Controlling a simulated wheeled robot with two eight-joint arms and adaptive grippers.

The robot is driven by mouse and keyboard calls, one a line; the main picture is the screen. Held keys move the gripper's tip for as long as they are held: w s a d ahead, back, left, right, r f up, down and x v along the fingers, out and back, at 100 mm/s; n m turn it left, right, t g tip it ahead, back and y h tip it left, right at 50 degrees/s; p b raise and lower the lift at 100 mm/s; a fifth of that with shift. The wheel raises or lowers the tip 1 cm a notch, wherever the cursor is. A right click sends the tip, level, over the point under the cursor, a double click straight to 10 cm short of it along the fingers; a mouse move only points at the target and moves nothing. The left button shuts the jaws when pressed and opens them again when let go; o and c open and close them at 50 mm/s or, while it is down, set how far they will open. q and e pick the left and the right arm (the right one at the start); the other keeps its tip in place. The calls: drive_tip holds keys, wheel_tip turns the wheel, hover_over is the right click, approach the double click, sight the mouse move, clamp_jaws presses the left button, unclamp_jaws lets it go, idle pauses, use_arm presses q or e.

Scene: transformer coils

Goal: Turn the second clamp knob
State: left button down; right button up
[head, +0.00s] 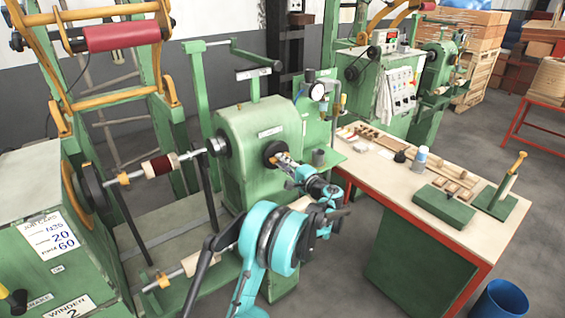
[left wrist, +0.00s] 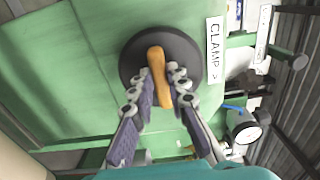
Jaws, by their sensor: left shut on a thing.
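The clamp knob (head: 271,148) is a dark round disc on the front of the green winder housing (head: 255,125) in the middle of the head view. In the left wrist view the black disc carries an orange grip bar (left wrist: 156,62), tilted slightly from the picture's vertical, beside a label (left wrist: 214,50) starting "CLAMP". My left gripper (head: 284,161) is at the knob, its fingers on both sides of the bar and shut on it. The fingers also show in the left wrist view (left wrist: 162,82); they hide part of the bar's sides. My right gripper is not in view.
A dial gauge (head: 317,91) stands right of the housing. A shaft with a dark red coil (head: 160,165) runs to the left. A workbench (head: 385,170) at the right holds wooden pieces, a bottle (head: 421,157) and green blocks (head: 444,206). A blue bin (head: 499,300) stands on the floor.

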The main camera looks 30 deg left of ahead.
use_arm(q)
drive_tip(key=shift+w+d+f+n, duration=0.1)
drive_tip(key=shift+f+n, duration=0.05)
drive_tip(key=shift+n, duration=2.85)
drive_tip(key=shift+w+f+n, duration=0.1)
drive_tip(key=shift+f+n, duration=0.1)
drive_tip(key=shift+n, duration=2.8)
drive_tip(key=shift+w+d+f+n, duration=0.1)
drive_tip(key=shift+f+n, duration=0.05)
drive_tip(key=shift+n, duration=2.85)
drive_tip(key=c, duration=1.5)
unclamp_jaws()
drive_tip(key=shift+r, duration=0.1)
drive_tip(key=v, duration=1.2)
drive_tip(key=shift+w, duration=0.1)
